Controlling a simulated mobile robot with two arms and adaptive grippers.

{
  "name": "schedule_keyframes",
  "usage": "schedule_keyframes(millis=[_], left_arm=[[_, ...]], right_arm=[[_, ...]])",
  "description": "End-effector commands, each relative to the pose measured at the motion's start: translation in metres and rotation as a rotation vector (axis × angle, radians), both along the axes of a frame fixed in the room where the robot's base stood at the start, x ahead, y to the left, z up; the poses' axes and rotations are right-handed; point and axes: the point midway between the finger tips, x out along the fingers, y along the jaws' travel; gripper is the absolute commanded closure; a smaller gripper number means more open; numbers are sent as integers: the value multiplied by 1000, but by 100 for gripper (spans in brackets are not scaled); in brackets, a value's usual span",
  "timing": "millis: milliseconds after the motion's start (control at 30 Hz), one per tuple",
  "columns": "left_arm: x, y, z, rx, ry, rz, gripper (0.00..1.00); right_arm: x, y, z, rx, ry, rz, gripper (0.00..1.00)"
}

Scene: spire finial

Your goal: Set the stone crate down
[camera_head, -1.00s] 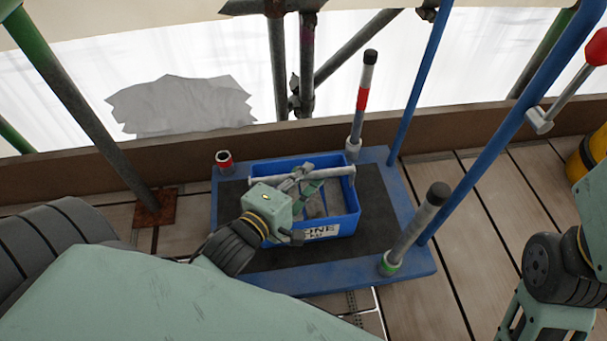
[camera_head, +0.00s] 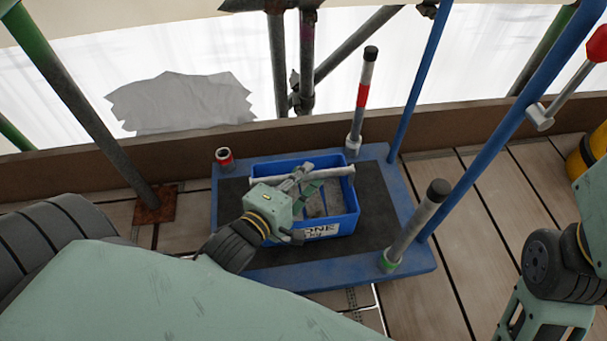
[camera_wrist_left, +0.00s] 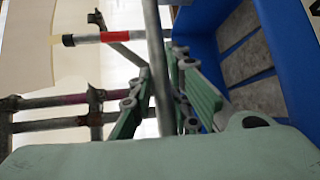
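The stone crate (camera_head: 348,226) is a blue open box with grey stone blocks inside and a white label on its front. It is over the black mat of the blue platform (camera_head: 300,276), roughly level. I cannot tell whether its base touches the mat. My left gripper (camera_head: 302,187) is at the crate's pale bar handle (camera_head: 341,172). In the left wrist view, its green fingers (camera_wrist_left: 165,105) are closed around the grey bar, with the crate's blue wall (camera_wrist_left: 290,55) beside them. My right arm is at the right edge; its fingertips do not show clearly.
Upright posts stand at the platform's corners: a red-banded one (camera_head: 362,97) behind, a green-collared one (camera_head: 415,228) at front right, and a short red stub (camera_head: 224,158) at back left. Blue sloping poles (camera_head: 500,130) rise at the right. Bare mat lies right of the crate.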

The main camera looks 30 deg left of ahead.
Motion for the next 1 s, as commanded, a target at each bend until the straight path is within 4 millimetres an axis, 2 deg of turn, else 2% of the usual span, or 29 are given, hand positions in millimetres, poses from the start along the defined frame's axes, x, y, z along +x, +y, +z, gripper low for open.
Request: schedule_keyframes(millis=[33, 233, 633, 767, 1000], left_arm=[[1, 0, 3, -1, -8, 0, 80], [1, 0, 2, -1, -4, -1, 62], [-6, 0, -2, -1, 6, 1, 62], [-21, 2, 1, -1, 6, 1, 62], [-68, 7, 10, -1, 6, 1, 62]], right_arm=[[0, 0, 0, 0, 0, 0, 60], [0, 0, 0, 0, 0, 0, 60], [0, 0, 1, -1, -1, -2, 60], [0, 0, 0, -1, -1, -1, 60], [0, 0, 0, -1, -1, -1, 60]])
